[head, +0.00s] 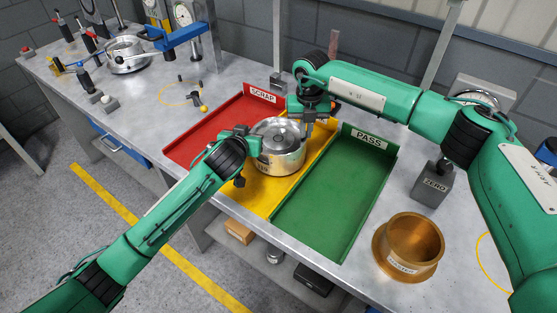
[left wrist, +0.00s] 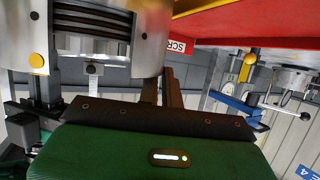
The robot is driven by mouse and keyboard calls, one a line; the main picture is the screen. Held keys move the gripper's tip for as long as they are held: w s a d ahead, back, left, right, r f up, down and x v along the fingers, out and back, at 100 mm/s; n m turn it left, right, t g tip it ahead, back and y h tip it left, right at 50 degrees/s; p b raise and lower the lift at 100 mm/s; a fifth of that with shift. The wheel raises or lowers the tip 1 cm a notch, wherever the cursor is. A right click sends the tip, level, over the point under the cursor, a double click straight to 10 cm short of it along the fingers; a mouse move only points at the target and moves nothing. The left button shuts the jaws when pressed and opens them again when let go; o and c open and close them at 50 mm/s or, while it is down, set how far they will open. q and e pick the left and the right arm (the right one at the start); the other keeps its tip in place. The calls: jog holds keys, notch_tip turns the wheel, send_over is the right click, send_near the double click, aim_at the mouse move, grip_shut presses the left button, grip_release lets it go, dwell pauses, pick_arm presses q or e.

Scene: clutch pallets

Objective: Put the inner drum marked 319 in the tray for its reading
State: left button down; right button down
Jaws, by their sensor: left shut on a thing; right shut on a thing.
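The silver drum (head: 283,161) is in or just above the yellow middle tray (head: 258,196); I cannot tell if it touches the floor. It looks upright, and the mark on its front is too small to read. My left gripper (head: 249,146) is shut on its left side, and my right gripper (head: 307,117) is shut on its far right rim. In the left wrist view the drum's grooved side (left wrist: 150,45) is close up. The red SCRAP tray (head: 206,137) lies to the left and the green PASS tray (head: 335,198) to the right; both look empty.
A brass MASTER ring (head: 409,246) and a grey ZERO block (head: 433,184) stand right of the trays. A fixture with a silver drum (head: 127,54) and a blue-armed gauge stand (head: 183,36) are at the far left. Bench space between them and the trays is mostly clear.

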pick_arm(q)
jog(key=shift+f, duration=0.25)
pick_arm(e)
jog(key=shift+w+d+f, duration=0.1)
jog(key=shift+w+f, duration=0.05)
jog(key=shift+f, duration=0.05)
pick_arm(q)
jog(key=c, duration=1.9)
grip_release()
jog(key=shift+f+b, duration=0.25)
jog(key=shift+b, duration=0.05)
jog(key=shift+c, duration=0.2)
pick_arm(e)
jog(key=c, duration=1.9)
grip_release()
jog(key=shift+f, duration=0.15)
jog(key=shift+c, duration=0.2)
pick_arm(q)
jog(key=o, duration=0.3)
jog(key=shift+s+r, duration=0.1)
jog(key=shift+s, duration=0.05)
pick_arm(e)
jog(key=o, duration=0.3)
pick_arm(q)
jog(key=shift+o, duration=0.3)
jog(key=shift+s+r, duration=0.1)
jog(key=shift+r, duration=0.05)
pick_arm(e)
jog(key=shift+o, duration=0.2)
jog(key=shift+s, duration=0.3)
